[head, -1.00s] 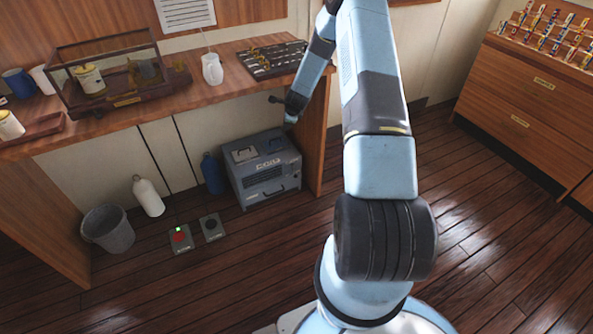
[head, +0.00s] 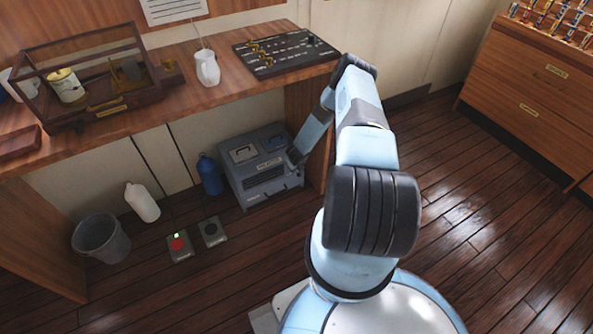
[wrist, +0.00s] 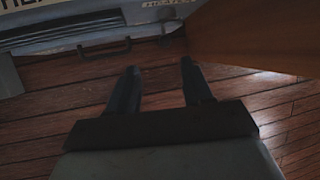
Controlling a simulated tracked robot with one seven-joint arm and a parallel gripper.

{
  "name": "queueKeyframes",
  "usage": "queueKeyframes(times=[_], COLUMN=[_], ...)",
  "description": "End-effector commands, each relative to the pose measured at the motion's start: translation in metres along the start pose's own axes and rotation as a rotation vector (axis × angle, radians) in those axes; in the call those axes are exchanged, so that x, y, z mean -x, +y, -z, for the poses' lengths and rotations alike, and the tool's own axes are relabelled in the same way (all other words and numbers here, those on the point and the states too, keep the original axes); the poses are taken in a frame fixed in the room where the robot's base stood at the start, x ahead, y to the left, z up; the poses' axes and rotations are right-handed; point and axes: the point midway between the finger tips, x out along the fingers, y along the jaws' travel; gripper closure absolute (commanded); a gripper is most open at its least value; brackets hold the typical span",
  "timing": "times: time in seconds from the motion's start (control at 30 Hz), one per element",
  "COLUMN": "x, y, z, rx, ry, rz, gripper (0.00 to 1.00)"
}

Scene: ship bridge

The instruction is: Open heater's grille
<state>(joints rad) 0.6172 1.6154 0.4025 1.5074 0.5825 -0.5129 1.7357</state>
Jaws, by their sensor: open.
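The heater (head: 236,185) is a grey box on the floor under the wooden counter. Its slatted grille (head: 266,178) is on the front face and looks shut. In the wrist view the grille's slats (wrist: 62,31) show at the upper left, with a dark bar handle (wrist: 103,48) below them. My gripper (wrist: 158,66) is open and empty, its two fingers apart over the floor, right of and short of the handle. In the head view my gripper (head: 294,160) is by the heater's right front; its fingers are hard to make out there.
A wooden counter panel (wrist: 258,35) stands close on the right. Left of the heater are a blue bottle (head: 209,176), a white bottle (head: 142,203), a bin (head: 102,239) and two floor pedals (head: 179,246), (head: 212,232). The floor in front is clear.

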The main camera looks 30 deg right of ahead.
Motion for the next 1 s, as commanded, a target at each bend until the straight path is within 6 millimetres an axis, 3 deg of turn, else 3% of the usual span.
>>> queueKeyframes(times=[0.17, 0.7, 1.0], x=[-0.015, -0.095, -0.128], y=[-0.007, -0.011, -0.011], z=[0.006, 0.007, 0.008], rx=[-0.017, -0.017, -0.017], ry=[0.005, 0.006, 0.007], rz=[0.006, 0.009, 0.009], gripper=[0.50, 0.50, 0.50])
